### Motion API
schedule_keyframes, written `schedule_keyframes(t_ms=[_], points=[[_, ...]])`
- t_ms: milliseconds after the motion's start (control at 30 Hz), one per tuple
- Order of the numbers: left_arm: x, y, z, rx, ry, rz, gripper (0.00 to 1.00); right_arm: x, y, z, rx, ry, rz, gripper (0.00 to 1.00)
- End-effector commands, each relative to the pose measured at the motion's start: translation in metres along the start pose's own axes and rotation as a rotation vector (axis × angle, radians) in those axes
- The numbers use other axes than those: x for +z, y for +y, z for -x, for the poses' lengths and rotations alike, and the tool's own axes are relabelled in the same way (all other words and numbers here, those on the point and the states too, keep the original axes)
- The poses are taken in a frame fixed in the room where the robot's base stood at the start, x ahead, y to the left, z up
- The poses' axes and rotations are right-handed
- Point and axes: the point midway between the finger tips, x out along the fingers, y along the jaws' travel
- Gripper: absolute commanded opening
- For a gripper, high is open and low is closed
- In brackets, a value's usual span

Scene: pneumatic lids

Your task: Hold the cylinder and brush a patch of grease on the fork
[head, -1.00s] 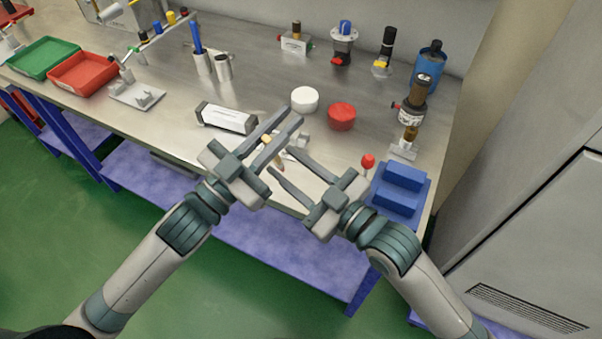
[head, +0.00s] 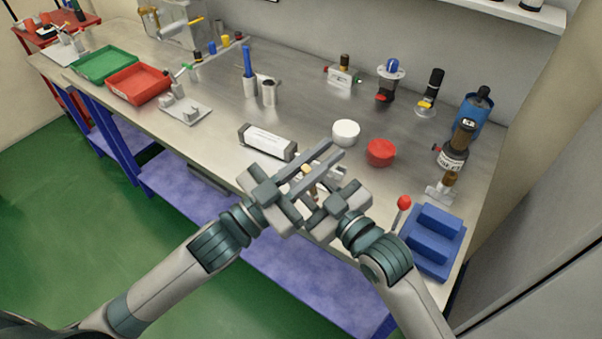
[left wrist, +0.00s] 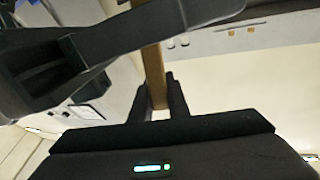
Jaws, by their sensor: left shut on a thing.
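The cylinder (head: 268,141), a grey body with dark ends and a pale label, lies on the bench left of my grippers. A small light-grey piece (head: 338,173), possibly its fork, shows partly behind my grippers. My left gripper (head: 328,152) is shut on a thin tan handle, likely the brush (head: 307,171); the handle also shows between the fingers in the left wrist view (left wrist: 153,75). Its brush end is hidden. My right gripper (head: 297,205) crosses close by the left one; overlap hides its fingertips, and I cannot tell its opening or any contact.
A white round pot (head: 345,132) and a red round one (head: 381,152) stand behind the grippers. A blue stepped block (head: 433,238) and red-knobbed stick (head: 404,203) are at right. Green (head: 104,63) and red (head: 139,83) trays sit left. Bench room is clear left of the pots.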

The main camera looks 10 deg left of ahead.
Motion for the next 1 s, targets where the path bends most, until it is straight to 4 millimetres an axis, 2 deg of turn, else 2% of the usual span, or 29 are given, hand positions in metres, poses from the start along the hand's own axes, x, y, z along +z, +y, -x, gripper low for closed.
schedule_keyframes(t_ms=[33,100,167,200,300,733,1000], points=[[0.000,0.000,0.000,0.000,0.000,0.000,0.00,0.000,0.000,0.000,0.000,0.000,0.000,0.14],[0.000,0.000,0.000,0.000,0.000,0.000,0.00,0.000,0.000,0.000,0.000,0.000,0.000,0.00],[0.000,0.000,0.000,0.000,0.000,0.000,0.00,0.000,0.000,0.000,0.000,0.000,0.000,0.00],[0.000,0.000,0.000,0.000,0.000,0.000,0.17,0.000,0.000,0.000,0.000,0.000,0.000,0.00],[0.000,0.000,0.000,0.000,0.000,0.000,0.37,0.000,0.000,0.000,0.000,0.000,0.000,0.00],[0.001,0.000,0.003,-0.001,-0.001,0.000,0.37,0.000,0.000,0.000,0.000,0.000,0.000,0.00],[0.001,0.000,0.025,-0.001,-0.003,0.001,0.37,0.000,0.000,0.000,0.000,0.000,0.000,0.00]])
